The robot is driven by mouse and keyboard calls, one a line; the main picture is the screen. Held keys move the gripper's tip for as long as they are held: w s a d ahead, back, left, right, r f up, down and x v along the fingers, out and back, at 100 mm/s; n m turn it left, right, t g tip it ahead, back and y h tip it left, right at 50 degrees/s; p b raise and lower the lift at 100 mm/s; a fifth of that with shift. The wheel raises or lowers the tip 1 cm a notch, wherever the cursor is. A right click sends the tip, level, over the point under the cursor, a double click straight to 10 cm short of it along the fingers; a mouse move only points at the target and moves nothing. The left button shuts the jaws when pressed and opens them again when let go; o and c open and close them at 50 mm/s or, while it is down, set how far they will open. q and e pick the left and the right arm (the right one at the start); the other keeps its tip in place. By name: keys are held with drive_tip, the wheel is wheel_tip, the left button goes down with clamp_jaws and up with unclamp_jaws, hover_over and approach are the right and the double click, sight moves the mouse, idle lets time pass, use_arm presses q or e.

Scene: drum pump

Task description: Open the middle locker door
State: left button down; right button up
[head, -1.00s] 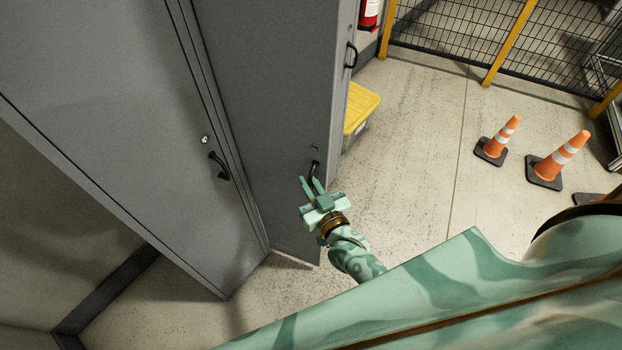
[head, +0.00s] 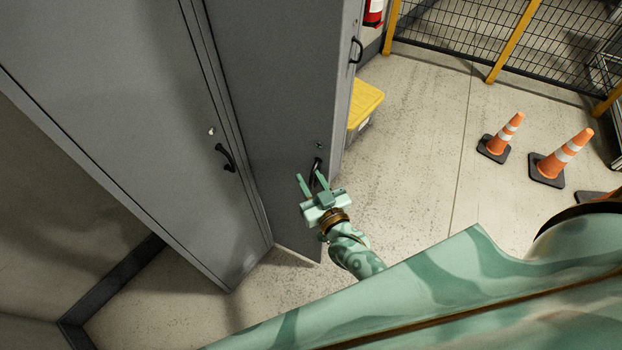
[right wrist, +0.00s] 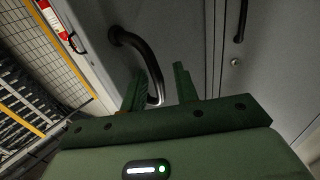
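The middle locker door (head: 268,95) is a grey panel with a dark curved handle (head: 317,170) and a small lock above it. My right gripper (head: 309,175) is open at this handle, its two green fingers spread apart. In the right wrist view, the handle (right wrist: 150,62) arches ahead, and its near end shows between the two fingers (right wrist: 158,85). I cannot tell whether the fingers touch it. I see no clear gap showing the middle door open. My left gripper is not in view.
The left locker door (head: 120,110) has its own handle (head: 225,158). Another handle (head: 356,50) is farther along. A yellow-lidded bin (head: 365,103) stands beyond the lockers. Orange cones (head: 567,153) and a mesh fence (head: 470,40) are at right. Open floor (head: 410,140) lies between.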

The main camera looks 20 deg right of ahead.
drive_tip(key=shift+s, duration=0.15)
drive_tip(key=s+p, duration=0.1)
drive_tip(key=s, duration=1.5)
drive_tip(key=shift+d, duration=0.3)
